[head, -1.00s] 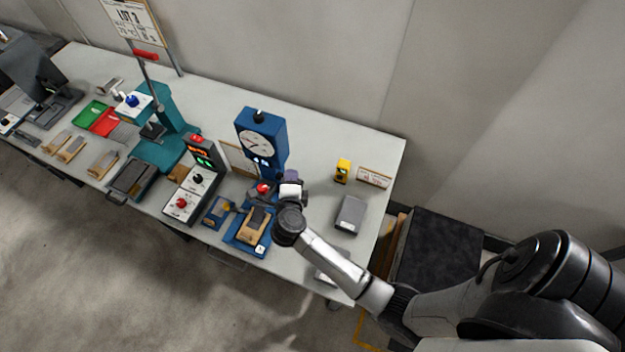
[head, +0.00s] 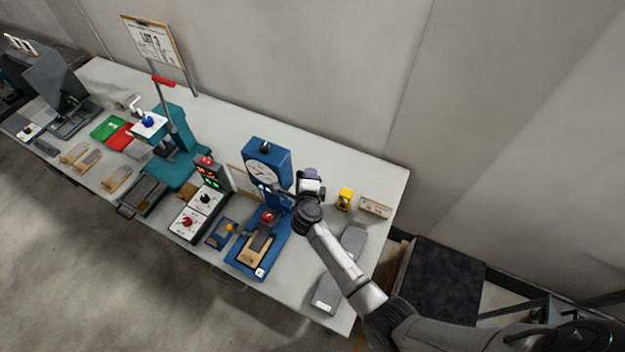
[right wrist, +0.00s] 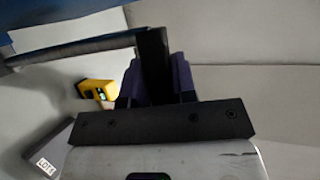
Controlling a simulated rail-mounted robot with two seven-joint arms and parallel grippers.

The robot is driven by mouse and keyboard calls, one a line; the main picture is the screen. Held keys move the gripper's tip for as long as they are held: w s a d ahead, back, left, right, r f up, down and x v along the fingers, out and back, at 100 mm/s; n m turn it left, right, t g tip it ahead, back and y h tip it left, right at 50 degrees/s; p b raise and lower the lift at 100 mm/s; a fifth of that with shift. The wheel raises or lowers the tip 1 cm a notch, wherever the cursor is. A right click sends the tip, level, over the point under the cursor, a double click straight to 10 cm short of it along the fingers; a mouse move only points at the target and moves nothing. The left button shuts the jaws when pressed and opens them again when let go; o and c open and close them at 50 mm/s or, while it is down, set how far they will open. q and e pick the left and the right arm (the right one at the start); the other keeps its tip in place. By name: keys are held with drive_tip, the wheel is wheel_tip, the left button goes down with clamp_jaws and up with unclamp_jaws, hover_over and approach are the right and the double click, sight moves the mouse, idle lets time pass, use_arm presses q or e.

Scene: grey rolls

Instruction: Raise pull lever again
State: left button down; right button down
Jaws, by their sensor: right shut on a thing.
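The blue tester (head: 268,155) with a round white dial stands near the middle of the table in the head view. Its pull lever shows in the right wrist view as a grey rod (right wrist: 85,48) running left from a black grip (right wrist: 153,55) toward the blue body (right wrist: 65,32). My right gripper (head: 310,176) is at the right side of the tester, above table height. In the right wrist view its purple fingers (right wrist: 155,85) are shut on the black grip. In the head view my wrist hides most of the grip. My left gripper is not in view.
A blue base (head: 245,262) with a wooden block and a red knob (head: 267,215) lies in front of the tester. A control box (head: 197,210) stands left of it. A yellow device (head: 345,199) and a label card (head: 376,206) stand to the right. A teal press (head: 178,150) is further left.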

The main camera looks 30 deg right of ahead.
drive_tip(key=shift+d+f, duration=0.1)
idle(0.3)
drive_tip(key=c, duration=0.9)
unclamp_jaws()
drive_tip(key=shift+c, duration=0.2)
drive_tip(key=shift+s+a+r+p, duration=0.25)
drive_tip(key=shift+s+r+p, duration=0.05)
drive_tip(key=shift+p, duration=0.15)
drive_tip(key=p+v, duration=0.6)
drive_tip(key=v, duration=0.5)
drive_tip(key=shift+f, duration=0.1)
